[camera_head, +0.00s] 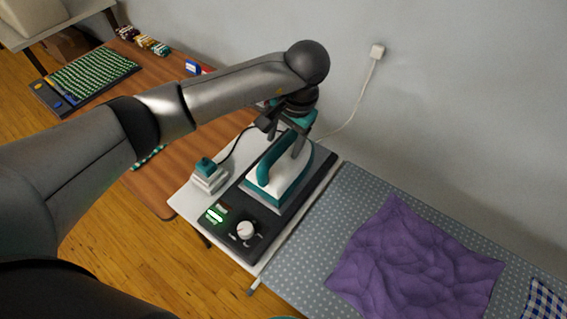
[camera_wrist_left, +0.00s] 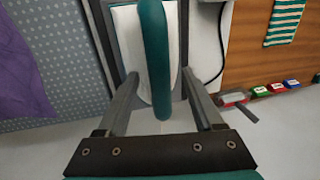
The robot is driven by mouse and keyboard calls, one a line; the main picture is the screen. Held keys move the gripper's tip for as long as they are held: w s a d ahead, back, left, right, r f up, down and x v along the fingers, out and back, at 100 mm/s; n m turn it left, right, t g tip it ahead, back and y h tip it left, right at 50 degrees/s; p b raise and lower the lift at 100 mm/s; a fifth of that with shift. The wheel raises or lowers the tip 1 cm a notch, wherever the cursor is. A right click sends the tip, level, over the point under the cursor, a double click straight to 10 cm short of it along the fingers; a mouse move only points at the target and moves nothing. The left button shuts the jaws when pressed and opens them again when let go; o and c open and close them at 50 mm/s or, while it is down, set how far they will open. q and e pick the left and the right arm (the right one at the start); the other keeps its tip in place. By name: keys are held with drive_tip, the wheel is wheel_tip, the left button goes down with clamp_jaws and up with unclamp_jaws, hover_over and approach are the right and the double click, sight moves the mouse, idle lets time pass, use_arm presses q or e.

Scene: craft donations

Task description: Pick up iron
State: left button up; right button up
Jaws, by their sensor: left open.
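The iron (camera_head: 280,172) is white and teal with a teal handle. It rests on a dark station (camera_head: 238,228) with a dial and a lit green display. My left gripper (camera_head: 289,142) is over the rear part of the iron, with its fingers pointing down near the handle. In the left wrist view the teal handle (camera_wrist_left: 155,50) runs between the two open fingers of my left gripper (camera_wrist_left: 163,90), with gaps on both sides. I cannot tell how high the fingertips are relative to the handle. My right gripper does not show.
A dotted ironing board (camera_head: 340,215) with a crumpled purple cloth (camera_head: 410,255) lies to the right. A small teal-topped stack (camera_head: 208,177) stands left of the iron. A white wall plug (camera_head: 377,51) with a cord is behind. A brown table (camera_head: 160,185) lies left.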

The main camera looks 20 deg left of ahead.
use_arm(q)
drive_tip(key=shift+a+f, duration=0.1)
drive_tip(key=shift+f, duration=0.7)
drive_tip(key=shift+c, duration=0.3)
clamp_jaws()
drive_tip(key=shift+w+r, duration=0.15)
